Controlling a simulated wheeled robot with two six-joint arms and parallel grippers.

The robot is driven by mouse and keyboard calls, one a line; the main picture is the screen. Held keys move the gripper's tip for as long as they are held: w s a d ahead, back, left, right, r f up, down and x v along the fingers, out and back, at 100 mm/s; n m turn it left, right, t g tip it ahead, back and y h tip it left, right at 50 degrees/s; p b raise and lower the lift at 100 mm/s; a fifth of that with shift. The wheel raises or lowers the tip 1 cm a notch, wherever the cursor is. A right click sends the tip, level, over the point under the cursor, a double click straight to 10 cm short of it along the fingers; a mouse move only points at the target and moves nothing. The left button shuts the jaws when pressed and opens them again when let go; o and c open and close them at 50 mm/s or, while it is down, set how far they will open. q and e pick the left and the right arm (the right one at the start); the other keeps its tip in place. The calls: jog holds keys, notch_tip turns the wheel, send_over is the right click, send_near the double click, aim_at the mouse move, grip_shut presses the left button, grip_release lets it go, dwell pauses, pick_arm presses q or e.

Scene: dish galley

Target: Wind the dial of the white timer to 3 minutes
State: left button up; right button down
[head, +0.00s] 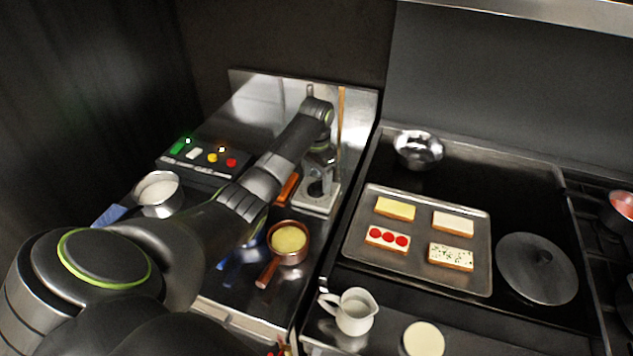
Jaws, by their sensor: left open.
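My left arm reaches in from the left, across the left counter. Its gripper (319,185) points down and is open, at the back right of that counter. Directly below it is a pale, boxy thing (314,206), which may be the white timer; the gripper covers part of it. I cannot make out a dial or its markings, nor tell whether the fingers touch it. My right gripper is not in view.
A copper pan (289,241) of yellow food and a metal pot (158,193) stand nearby. A button panel (203,158) is at the back left. On the right are a tray (360,249) of toasts, a white jug (354,311), a steel bowl (418,148) and a round lid (537,268).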

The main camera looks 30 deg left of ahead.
pick_arm(q)
jog(key=shift+f, duration=1.35)
jog(key=c, duration=1)
jog(key=shift+r, duration=0.1)
jog(key=o, duration=1)
